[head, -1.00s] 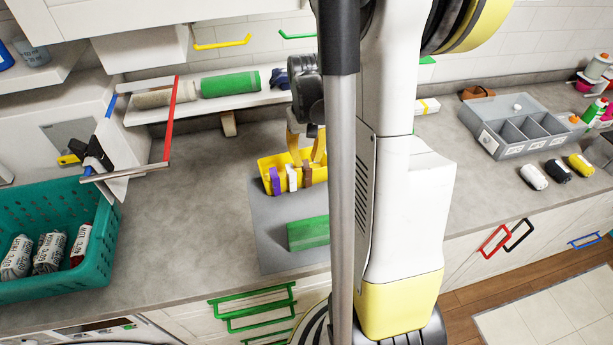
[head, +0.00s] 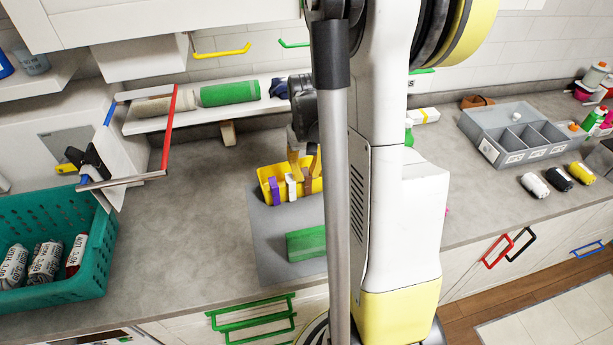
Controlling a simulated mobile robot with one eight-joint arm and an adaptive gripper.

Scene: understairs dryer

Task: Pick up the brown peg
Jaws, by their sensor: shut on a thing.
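The brown peg (head: 308,185) stands at the right end of a short row in a yellow bin (head: 265,177). A white peg (head: 291,186) and a purple peg (head: 274,190) stand to its left. My gripper (head: 304,172) reaches down into the bin with its tan fingers, shut on the brown peg's upper part. The peg still appears to be in the bin; whether it touches the bottom cannot be seen. My arm hides the right end of the bin.
The yellow bin stands at the back of a grey mat (head: 265,245) with a green block (head: 306,242) in front. A teal basket (head: 95,255) is at left, and a grey divided box (head: 490,150) at right. A shelf (head: 150,124) is behind. The counter between basket and mat is clear.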

